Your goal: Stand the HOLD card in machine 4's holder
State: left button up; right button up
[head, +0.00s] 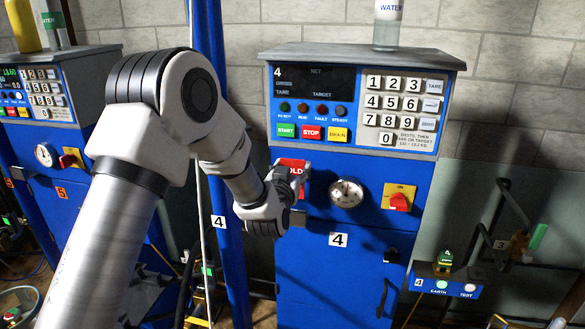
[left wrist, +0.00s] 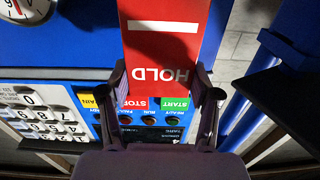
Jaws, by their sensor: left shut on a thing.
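The red HOLD card (head: 291,164) is in front of the blue face of machine 4 (head: 350,265), left of its round dial. My left gripper (head: 290,186) is shut on the card and covers much of it in the head view. In the left wrist view the card (left wrist: 163,40) stands out beyond the fingers (left wrist: 162,88), its white lettering upside down. A small grey piece (head: 298,218) shows beside the gripper on the machine; I cannot tell whether it is the card holder. Whether the card touches a holder is hidden. My right gripper is not in view.
Machine 4's dial (head: 346,193) and red-and-yellow switch (head: 399,198) are to the right of the gripper. START, STOP and DRAIN buttons (head: 312,132) are above it. A blue post (head: 228,265) stands close on the left. A water bottle (head: 387,28) stands on top.

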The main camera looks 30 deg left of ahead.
pick_arm(q)
notch_tip(320, 180, down, 6)
jog(key=b, duration=0.5)
jog(key=shift+f, duration=0.25)
jog(key=shift+f+b, duration=0.9)
jog(key=shift+b, duration=0.05)
dwell(0.3)
jog(key=o, duration=1.1)
jog(key=shift+c, duration=0.2)
jog(key=shift+s, duration=0.15)
jog(key=v, duration=1.1)
jog(key=shift+s, duration=0.4)
jog(key=shift+d, duration=0.15)
